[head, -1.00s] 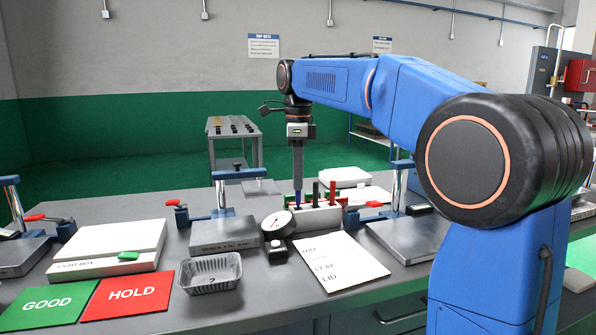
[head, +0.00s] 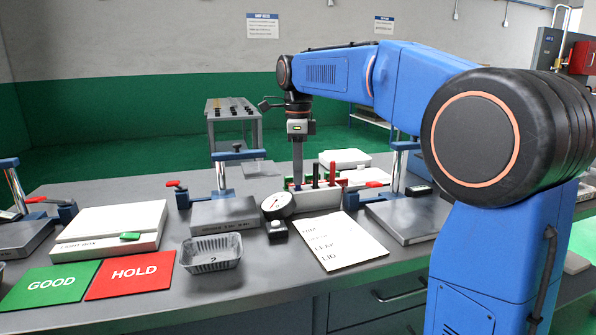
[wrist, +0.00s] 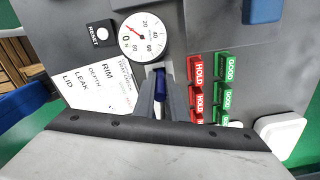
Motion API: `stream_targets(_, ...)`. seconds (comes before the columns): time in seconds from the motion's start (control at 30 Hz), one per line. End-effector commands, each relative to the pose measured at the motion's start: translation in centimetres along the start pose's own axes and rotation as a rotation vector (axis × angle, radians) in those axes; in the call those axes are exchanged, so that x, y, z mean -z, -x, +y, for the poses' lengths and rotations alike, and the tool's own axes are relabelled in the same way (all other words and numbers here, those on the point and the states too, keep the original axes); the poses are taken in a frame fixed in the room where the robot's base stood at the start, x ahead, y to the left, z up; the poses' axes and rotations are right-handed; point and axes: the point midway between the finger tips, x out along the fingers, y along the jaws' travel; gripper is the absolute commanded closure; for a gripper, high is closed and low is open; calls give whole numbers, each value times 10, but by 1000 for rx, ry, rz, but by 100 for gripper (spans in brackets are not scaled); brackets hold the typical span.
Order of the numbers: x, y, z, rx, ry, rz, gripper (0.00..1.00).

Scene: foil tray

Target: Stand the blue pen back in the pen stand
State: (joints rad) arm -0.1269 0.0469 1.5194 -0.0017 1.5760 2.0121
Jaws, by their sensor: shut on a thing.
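My gripper (head: 298,180) is shut on the blue pen (wrist: 161,84), which is upright between the fingers in the wrist view. In the head view the fingers point straight down over the left part of the pale pen stand (head: 322,200). The pen's lower end is at the stand's top, and I cannot tell how deep it sits. Green and red upright pieces show at the stand. In the wrist view, my fingers and wrist hide most of the stand.
A dial gauge (head: 278,206) stands close left of the stand, with a RESET button box (head: 277,231) before it. A printed sheet (head: 340,240) lies in front. A foil tray (head: 212,266) is further left. Red HOLD (wrist: 200,70) and green GOOD (wrist: 222,66) pieces lie nearby.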

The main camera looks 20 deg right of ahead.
Motion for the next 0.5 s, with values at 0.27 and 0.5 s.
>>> stream_targets(0.27,0,-1,0,0,0,0,100)
stream_targets(0.5,0,-4,0,0,0,0,100)
